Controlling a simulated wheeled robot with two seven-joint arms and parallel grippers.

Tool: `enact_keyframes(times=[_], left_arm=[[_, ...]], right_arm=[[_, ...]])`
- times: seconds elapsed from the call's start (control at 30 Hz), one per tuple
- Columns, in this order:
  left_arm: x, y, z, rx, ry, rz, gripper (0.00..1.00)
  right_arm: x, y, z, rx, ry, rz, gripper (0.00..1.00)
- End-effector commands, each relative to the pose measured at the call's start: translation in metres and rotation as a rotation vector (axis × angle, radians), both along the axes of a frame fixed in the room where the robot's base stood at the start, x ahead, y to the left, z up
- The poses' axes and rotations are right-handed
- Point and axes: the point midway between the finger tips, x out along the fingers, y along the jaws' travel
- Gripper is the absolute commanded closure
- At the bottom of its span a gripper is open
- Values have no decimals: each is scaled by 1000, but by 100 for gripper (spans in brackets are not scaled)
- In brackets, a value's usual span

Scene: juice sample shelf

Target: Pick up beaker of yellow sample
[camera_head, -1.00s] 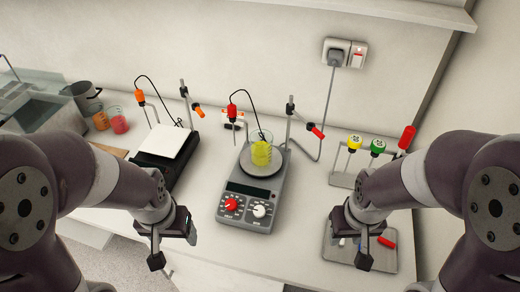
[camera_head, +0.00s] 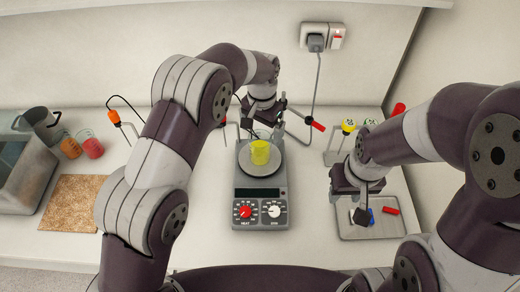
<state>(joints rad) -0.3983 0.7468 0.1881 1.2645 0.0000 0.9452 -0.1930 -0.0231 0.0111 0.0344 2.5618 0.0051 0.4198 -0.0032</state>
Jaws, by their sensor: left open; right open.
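The glass beaker of yellow sample (camera_head: 260,152) stands upright on the round grey plate of a hot-plate stirrer (camera_head: 261,192). My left gripper (camera_head: 263,120) is open just behind and above the beaker in the picture. Its fingers spread to either side, near the stirrer's support rod. Whether they touch the beaker cannot be told. My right gripper (camera_head: 360,208) is open and empty over a small grey tray (camera_head: 385,229) at the right.
Beakers of orange (camera_head: 71,148) and red (camera_head: 92,147) liquid stand at the left beside a grey pot (camera_head: 42,125). A brown board (camera_head: 72,203) lies in front of them. My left arm hides the second stirrer.

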Motion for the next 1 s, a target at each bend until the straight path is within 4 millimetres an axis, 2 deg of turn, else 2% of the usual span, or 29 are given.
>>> enact_keyframes(times=[0.03,0.1,0.27,0.4,0.5,0.77,0.8,0.97,1.0], left_arm=[[0,0,-13,1,1,1,0],[0,1,-18,1,3,1,0],[1,1,-36,1,2,2,0],[3,3,-60,1,4,3,0],[4,3,-78,0,0,2,0],[4,3,-86,-1,-3,3,0],[4,3,-86,-1,-3,3,13],[5,3,-86,-1,-3,3,65],[5,2,-85,-1,-4,3,67]], right_arm=[[1,0,-5,0,-3,0,57],[1,0,8,0,-3,0,57],[1,0,20,0,-4,0,57],[1,0,44,0,-4,0,57],[1,0,46,0,-4,0,57],[1,0,44,0,-3,0,57],[1,0,44,0,-3,0,57],[1,0,44,0,-3,0,57],[1,0,44,0,-3,0,57]])
